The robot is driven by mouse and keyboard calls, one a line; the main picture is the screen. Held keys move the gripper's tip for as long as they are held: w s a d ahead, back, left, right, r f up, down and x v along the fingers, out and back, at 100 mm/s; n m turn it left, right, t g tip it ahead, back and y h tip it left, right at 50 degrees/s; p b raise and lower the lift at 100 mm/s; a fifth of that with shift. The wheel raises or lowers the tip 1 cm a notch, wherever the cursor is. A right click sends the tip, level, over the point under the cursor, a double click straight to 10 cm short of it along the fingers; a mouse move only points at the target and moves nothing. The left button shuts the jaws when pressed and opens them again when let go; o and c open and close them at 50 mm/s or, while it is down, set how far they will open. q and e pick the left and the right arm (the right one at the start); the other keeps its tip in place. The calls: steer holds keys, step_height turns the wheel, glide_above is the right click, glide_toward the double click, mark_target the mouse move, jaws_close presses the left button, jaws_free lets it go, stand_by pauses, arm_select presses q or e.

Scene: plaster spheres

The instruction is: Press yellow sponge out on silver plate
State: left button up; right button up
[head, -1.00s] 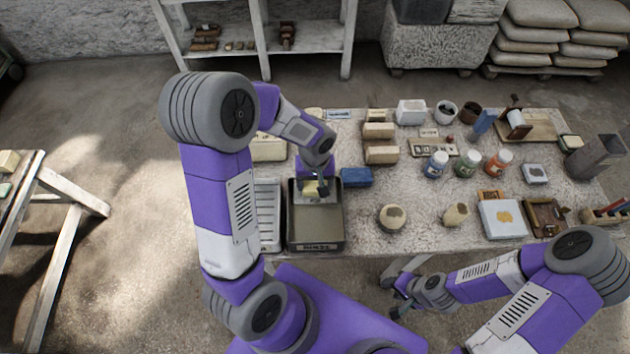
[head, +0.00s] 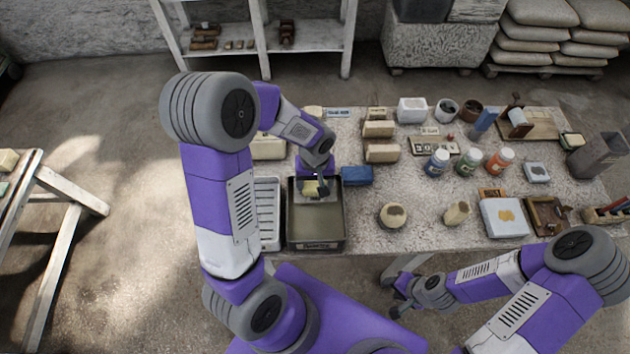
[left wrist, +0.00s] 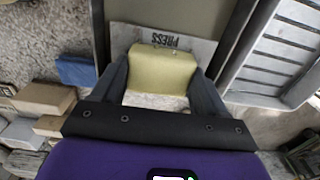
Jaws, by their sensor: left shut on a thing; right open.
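The yellow sponge (head: 311,188) is between the fingers of my left gripper (head: 318,186), over the far part of a dark tray (head: 318,240). In the left wrist view my left gripper (left wrist: 161,78) is shut on the yellow sponge (left wrist: 160,66), with one finger on each side. The silver plate (left wrist: 197,48), lettered PRESS, lies right under the sponge in that view. The sponge seems to rest on it, but its underside is hidden. My right gripper (head: 402,297) is open and empty in front of the table's near edge.
A ribbed white rack (head: 267,215) stands left of the tray. A blue block (head: 357,176) sits close to the tray's right. The tabletop (head: 350,225) is bare just right of the tray.

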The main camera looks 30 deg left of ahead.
mark_target(315, 185)
arm_select(q)
steer(key=shift+s+f+b, duration=0.1)
steer(key=shift+f+b, duration=0.6)
stand_by(1.8)
steer(key=shift+r+p, duration=2.65)
steer(key=shift+r, duration=0.95)
steer(key=shift+f, duration=0.15)
